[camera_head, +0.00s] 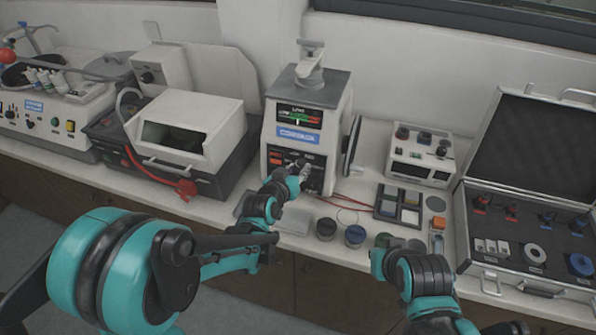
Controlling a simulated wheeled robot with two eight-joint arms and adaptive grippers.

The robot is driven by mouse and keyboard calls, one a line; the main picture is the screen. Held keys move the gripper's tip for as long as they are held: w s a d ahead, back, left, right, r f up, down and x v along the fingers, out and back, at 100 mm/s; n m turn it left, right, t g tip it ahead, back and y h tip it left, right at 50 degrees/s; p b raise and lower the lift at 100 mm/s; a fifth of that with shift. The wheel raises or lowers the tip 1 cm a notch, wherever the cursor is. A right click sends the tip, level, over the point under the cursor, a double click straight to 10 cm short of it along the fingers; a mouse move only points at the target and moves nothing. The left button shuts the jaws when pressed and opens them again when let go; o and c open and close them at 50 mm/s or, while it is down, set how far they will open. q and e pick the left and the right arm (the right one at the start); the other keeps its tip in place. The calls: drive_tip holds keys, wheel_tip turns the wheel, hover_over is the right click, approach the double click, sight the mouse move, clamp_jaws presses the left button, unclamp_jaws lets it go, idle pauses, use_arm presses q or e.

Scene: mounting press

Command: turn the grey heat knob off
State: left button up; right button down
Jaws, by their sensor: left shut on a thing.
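The mounting press (344,95) is a white box with a grey top, a lit display and a dark lower control panel (314,184). My left gripper (300,166) reaches the front of this panel from below. It is shut on a small control there, which looks to be the grey heat knob; the fingers cover most of it, so its setting cannot be read.
A small white power unit (420,155), a tray of square samples (386,209) and an open case (480,262) are to the right. Several small jars line the bench's front edge.

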use_arm(q)
drive_tip(key=n+h+b, duration=0.1)
drive_tip(key=n, duration=0.2)
drive_tip(key=shift+f+n, duration=0.1)
drive_tip(key=shift+n, duration=0.3)
drive_tip(key=shift+n+h+b, duration=0.5)
drive_tip(key=shift+n+b, duration=0.35)
drive_tip(key=shift+n, duration=0.85)
drive_tip(key=o, duration=1.2)
drive_tip(key=shift+c, duration=0.2)
drive_tip(key=shift+a, duration=0.1)
drive_tip(key=v, duration=1.2)
